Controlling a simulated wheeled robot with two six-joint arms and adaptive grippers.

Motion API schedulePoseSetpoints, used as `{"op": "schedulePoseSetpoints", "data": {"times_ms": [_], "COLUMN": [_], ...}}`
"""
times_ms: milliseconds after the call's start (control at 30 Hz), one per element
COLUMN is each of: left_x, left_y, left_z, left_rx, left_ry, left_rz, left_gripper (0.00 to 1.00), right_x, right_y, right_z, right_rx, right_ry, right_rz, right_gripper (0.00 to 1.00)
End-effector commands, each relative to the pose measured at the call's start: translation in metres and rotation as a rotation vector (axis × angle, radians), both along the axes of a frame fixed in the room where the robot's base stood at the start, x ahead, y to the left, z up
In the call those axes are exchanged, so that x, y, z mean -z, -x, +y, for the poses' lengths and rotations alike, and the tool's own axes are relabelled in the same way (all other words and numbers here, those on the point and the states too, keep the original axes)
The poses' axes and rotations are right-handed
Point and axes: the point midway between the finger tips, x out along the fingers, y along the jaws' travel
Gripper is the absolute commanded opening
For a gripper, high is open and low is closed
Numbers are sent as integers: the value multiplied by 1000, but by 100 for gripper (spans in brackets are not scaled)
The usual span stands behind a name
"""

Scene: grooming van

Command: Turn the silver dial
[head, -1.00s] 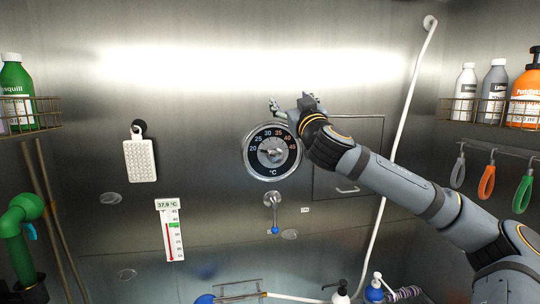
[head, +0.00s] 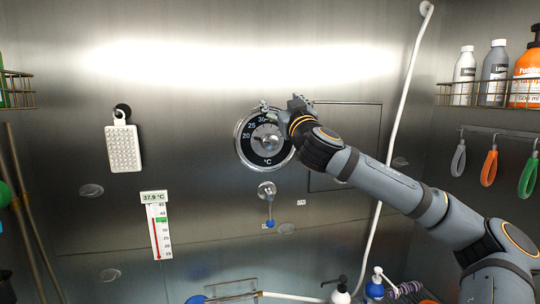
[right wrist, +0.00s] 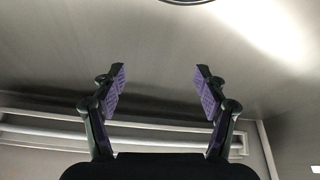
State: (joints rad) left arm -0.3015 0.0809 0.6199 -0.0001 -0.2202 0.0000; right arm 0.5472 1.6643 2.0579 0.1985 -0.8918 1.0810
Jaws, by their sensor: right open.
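The silver dial (head: 269,143) is a round knob at the centre of a black gauge with °C numbers and a bright metal rim, on the steel wall in the head view. My right gripper (head: 272,108) is at the gauge's upper right edge and hides some of its numbers. In the right wrist view the right gripper (right wrist: 160,75) is open and empty, its purple-padded fingers apart before bare steel. The knob does not show there; only a dark curved edge shows at the top. Whether the fingers touch the gauge I cannot tell. My left gripper is out of view.
Below the gauge is a small lever (head: 268,192) with a blue tip. A white hose (head: 401,110) runs down the wall on the right, near my arm.

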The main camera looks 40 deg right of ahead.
Motion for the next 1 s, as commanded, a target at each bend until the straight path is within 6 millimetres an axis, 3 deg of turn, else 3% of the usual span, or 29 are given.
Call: {"op": "schedulePoseSetpoints", "data": {"times_ms": [33,167,333,500,767,867,1000], "left_x": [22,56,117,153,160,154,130], "left_y": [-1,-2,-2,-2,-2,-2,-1], "left_z": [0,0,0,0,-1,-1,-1], "left_rx": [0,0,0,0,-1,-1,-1], "left_ry": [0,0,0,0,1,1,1], "left_rz": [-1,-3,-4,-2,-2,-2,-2], "left_gripper": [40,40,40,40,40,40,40], "right_x": [22,56,117,153,160,156,146], "right_y": [0,0,0,0,0,-2,-12], "right_z": [0,0,0,0,0,-1,-6], "right_rx": [0,0,0,0,0,1,2], "right_ry": [0,0,0,0,0,0,-2], "right_rz": [0,0,0,0,0,1,3], "right_gripper": [73,73,73,73,73,73,73]}}
